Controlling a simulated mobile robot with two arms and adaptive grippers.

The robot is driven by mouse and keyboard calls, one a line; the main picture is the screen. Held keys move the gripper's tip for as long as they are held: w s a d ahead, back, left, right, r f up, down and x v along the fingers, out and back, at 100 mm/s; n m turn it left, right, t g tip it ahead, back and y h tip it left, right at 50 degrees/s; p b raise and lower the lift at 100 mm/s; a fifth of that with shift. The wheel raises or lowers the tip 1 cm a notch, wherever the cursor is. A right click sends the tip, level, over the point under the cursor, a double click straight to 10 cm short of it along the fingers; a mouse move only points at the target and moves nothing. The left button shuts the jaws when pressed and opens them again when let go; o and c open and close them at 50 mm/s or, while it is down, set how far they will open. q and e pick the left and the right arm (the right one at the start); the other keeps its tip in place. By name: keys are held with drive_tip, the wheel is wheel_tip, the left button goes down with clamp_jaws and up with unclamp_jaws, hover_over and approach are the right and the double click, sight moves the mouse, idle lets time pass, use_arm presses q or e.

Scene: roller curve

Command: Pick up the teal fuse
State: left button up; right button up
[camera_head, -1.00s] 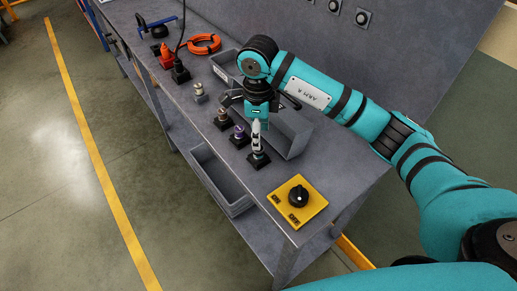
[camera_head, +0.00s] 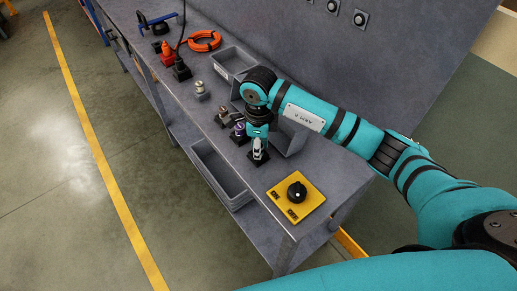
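My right gripper (camera_head: 258,143) is at the front part of the workbench, pointing down over a small black square base (camera_head: 258,159). A pale-and-black finger of it reaches down in front of this base. I cannot make out a teal fuse apart from the teal parts of my own arm; the gripper hides what stands on the base. Whether the fingers are closed on anything is not clear. My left gripper is not in view.
A purple-topped piece (camera_head: 239,130) stands close beside the gripper, with a silver piece (camera_head: 200,89) farther back. Grey bins (camera_head: 233,61) lie behind. A yellow plate with a black knob (camera_head: 313,203) is at the near end. An orange cable coil (camera_head: 205,41) lies far back.

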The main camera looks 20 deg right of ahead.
clamp_jaws()
